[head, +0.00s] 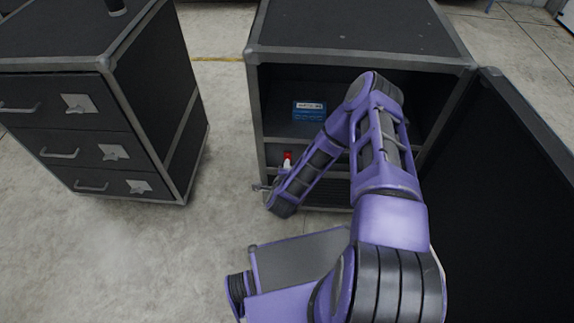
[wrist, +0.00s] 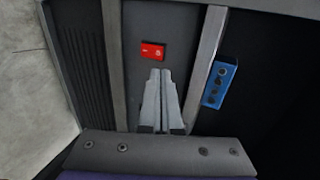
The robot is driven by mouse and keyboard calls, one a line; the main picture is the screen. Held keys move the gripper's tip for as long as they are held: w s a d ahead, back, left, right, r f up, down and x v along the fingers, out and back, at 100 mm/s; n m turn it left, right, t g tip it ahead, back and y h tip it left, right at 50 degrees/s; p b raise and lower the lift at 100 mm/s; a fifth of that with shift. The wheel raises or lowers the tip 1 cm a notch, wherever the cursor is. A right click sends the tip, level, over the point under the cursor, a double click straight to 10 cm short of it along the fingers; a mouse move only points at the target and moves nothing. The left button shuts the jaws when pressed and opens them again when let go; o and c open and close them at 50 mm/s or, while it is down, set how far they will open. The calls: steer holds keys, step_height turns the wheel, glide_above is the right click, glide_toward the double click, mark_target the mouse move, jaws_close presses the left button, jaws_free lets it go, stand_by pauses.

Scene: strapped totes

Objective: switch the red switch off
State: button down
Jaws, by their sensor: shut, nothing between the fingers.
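The red switch (wrist: 152,51) is a small red rocker with white marks, set in a dark panel strip in the wrist view. In the head view the red switch (head: 287,155) shows on the lower front of the open cabinet, just above a pale piece of my gripper. My gripper (wrist: 160,74) is shut and empty, its two grey fingers together. In the wrist view its tips appear just below the switch with a small gap in the picture; I cannot tell whether they touch the panel. In the head view my arm hides much of the gripper.
The open black cabinet (head: 360,56) holds a blue box (head: 309,110) on its shelf; the box also shows in the wrist view (wrist: 219,84). The cabinet's open door (head: 505,180) stands at right. A drawer cabinet (head: 150,110) stands at left, with clear floor (head: 110,245) in front.

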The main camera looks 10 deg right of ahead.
steer(key=r+v, duration=0.1)
steer(key=v, duration=0.6)
steer(key=shift+w+r+p, duration=0.25)
steer(key=shift+w+p, duration=0.05)
steer(key=shift+p, duration=0.15)
steer(key=shift+d, duration=0.15)
steer(key=shift+w, duration=0.1)
